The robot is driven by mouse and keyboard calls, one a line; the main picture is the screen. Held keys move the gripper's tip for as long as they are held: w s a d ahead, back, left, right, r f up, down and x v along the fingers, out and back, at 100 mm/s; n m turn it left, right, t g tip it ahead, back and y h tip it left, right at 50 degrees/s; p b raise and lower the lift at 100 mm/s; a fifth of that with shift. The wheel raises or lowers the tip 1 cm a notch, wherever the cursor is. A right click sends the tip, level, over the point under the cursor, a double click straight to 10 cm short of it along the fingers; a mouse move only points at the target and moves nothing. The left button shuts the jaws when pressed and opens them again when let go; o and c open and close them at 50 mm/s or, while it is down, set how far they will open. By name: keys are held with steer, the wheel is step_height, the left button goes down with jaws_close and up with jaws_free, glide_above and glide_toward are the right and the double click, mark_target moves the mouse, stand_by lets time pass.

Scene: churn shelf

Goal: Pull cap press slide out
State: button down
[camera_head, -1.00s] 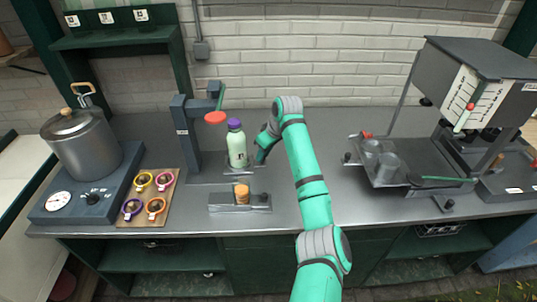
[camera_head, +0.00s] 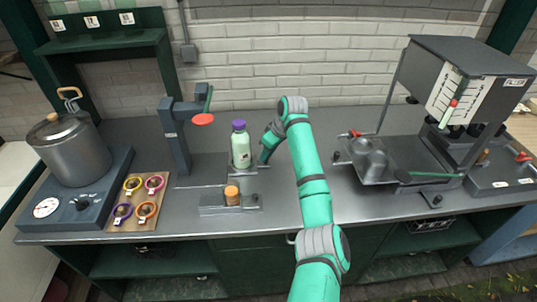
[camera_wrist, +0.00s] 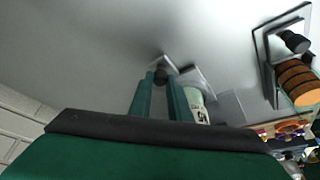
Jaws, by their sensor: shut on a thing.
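The cap press (camera_head: 178,140) is a dark grey column with a red round pad (camera_head: 202,119) on its arm and a green lever. Its flat metal slide (camera_head: 250,171) reaches out to the right of the column. A pale green bottle (camera_head: 240,150) with a purple cap stands upright on the slide, right of the red pad and clear of it. My gripper (camera_head: 265,157) is at the slide's right end. In the wrist view its two green fingers (camera_wrist: 165,92) are shut on a small dark knob (camera_wrist: 162,74), beside the bottle (camera_wrist: 197,102).
A metal fixture with an orange-brown cork-like piece (camera_head: 231,194) sits in front of the slide. Left are a lidded pot (camera_head: 70,145) and a board of coloured rings (camera_head: 138,205). Right is a tray (camera_head: 370,172) with metal cups. The counter behind my gripper is clear.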

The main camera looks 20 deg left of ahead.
steer(key=c, duration=1.7)
jaws_free()
steer(key=shift+o, duration=0.2)
steer(key=v, duration=1.1)
